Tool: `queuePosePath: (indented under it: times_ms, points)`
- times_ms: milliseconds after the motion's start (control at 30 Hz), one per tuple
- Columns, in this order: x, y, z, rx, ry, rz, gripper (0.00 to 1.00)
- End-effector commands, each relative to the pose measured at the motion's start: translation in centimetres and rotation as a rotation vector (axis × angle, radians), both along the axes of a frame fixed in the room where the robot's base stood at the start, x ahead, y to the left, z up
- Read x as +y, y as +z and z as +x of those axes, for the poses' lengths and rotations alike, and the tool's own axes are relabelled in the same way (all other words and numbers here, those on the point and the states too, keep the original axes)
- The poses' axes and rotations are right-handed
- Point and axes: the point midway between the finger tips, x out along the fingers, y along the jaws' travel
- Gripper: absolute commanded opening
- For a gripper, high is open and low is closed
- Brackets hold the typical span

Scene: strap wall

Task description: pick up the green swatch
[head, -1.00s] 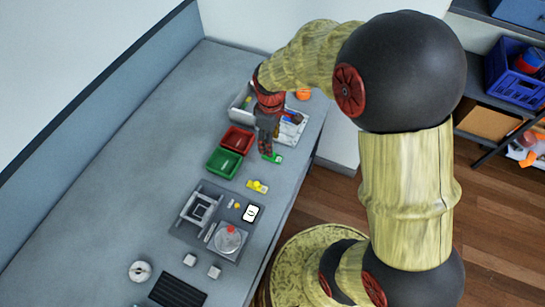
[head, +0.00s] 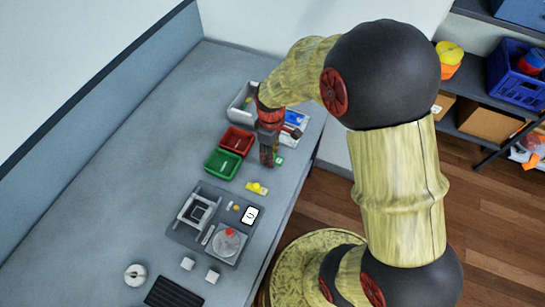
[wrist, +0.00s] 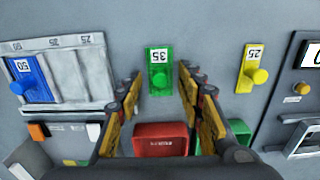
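The green swatch (wrist: 160,80) is a flat green plate with a round green knob and a white label reading 35. It lies on the grey bench and is mostly hidden behind my gripper in the head view, with a bit of green (head: 280,160) showing. My gripper (wrist: 160,88) is open and empty, with one finger on each side of the swatch in the wrist view. In the head view my gripper (head: 267,162) points down over the swatch. I cannot tell whether the fingers touch it.
A yellow swatch labelled 25 (wrist: 252,70) lies to the right. A grey tray with slots (wrist: 88,58) holds a blue swatch (wrist: 36,82) on the left. A red bin (head: 237,141) and a green bin (head: 223,163) stand beside my gripper. A scale (head: 229,241) sits farther along.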

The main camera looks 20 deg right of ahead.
Motion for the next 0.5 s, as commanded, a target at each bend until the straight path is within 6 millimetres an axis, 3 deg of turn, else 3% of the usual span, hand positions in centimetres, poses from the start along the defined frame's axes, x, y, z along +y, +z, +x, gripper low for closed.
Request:
queuePosePath:
  times_ms: [500]
  points:
    - [0.0,-0.07,-0.06,0.001,0.0,0.0,0.06]
